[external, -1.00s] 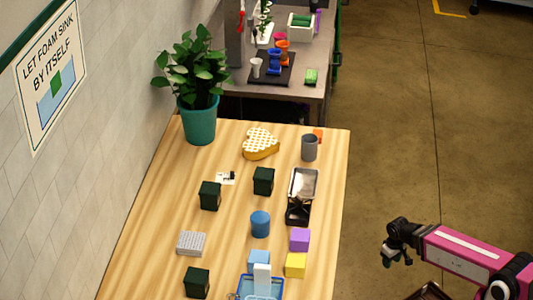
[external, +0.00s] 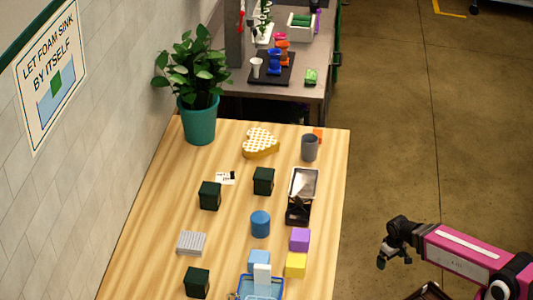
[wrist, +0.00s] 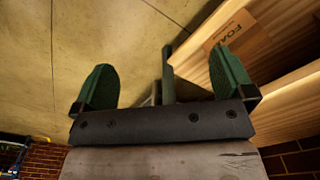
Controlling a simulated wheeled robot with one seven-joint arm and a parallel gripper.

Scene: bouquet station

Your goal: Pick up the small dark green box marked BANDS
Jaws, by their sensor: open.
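Three small dark green boxes stand on the wooden table: one left of centre (external: 209,195), one near the middle (external: 263,181), and one at the near left (external: 197,282). No lettering is readable on them, so I cannot tell which is marked BANDS. My gripper (external: 384,260) is off the table's right side, over the floor, well apart from all three boxes. In the wrist view my gripper (wrist: 164,80) has its two green fingers wide apart with nothing between them. No dark green box shows in the wrist view.
Open floor lies right of the table.

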